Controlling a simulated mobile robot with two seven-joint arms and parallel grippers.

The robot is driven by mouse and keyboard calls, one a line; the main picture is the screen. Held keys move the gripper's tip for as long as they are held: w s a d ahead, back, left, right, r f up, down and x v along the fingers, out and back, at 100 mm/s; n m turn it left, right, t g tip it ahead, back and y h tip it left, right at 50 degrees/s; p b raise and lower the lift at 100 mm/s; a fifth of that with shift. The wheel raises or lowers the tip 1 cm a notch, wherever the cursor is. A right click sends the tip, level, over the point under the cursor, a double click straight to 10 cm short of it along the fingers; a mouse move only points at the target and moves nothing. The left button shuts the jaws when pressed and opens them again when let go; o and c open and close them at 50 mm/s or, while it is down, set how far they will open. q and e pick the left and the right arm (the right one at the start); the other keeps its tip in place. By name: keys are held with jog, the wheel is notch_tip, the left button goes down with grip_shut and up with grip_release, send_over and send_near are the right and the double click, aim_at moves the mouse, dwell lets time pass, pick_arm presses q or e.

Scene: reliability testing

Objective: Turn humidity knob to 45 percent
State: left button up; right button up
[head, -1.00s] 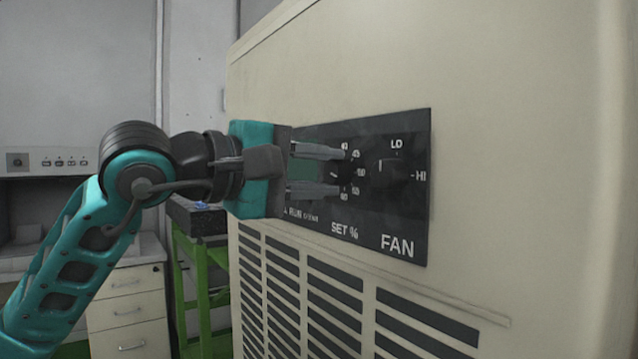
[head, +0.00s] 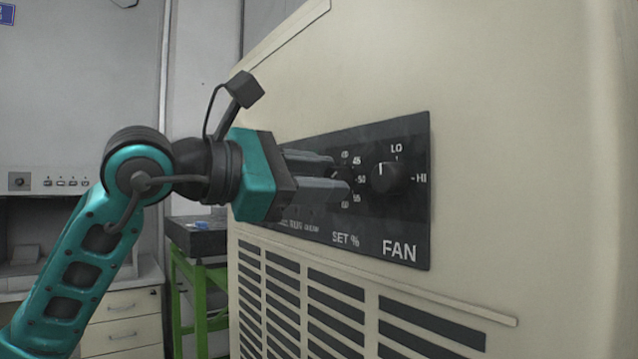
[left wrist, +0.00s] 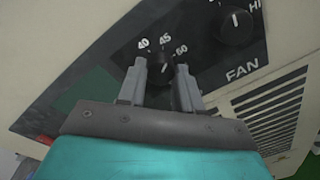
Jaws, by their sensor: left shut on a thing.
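The humidity knob (left wrist: 161,67) is a small dark dial above the words SET % on the black control panel (head: 408,220). My left gripper (head: 342,177) reaches in from the left and is shut on this knob, one finger on each side. In the left wrist view the fingers (left wrist: 161,72) flank the knob, and the numbers 40, 45 and 50 show beyond it. A pale mark on the knob appears to point near 45. In the head view the fingers hide most of the knob. My right gripper is not in view.
The fan knob (head: 388,179), marked LO and HI, sits just right of the humidity knob on the same panel. Louvre slots (head: 335,312) lie below in the beige cabinet (head: 520,150). A green stand (head: 190,300) and drawers (head: 122,320) are behind at left.

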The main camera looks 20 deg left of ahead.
pick_arm(q)
jog(key=shift+n, duration=1)
jog(key=o, duration=1)
jog(key=shift+o, duration=0.2)
jog(key=b+v, duration=0.1)
jog(key=v, duration=1.2)
jog(key=shift+b, duration=0.3)
jog(key=shift+w, duration=0.1)
jog(key=shift+f, duration=0.1)
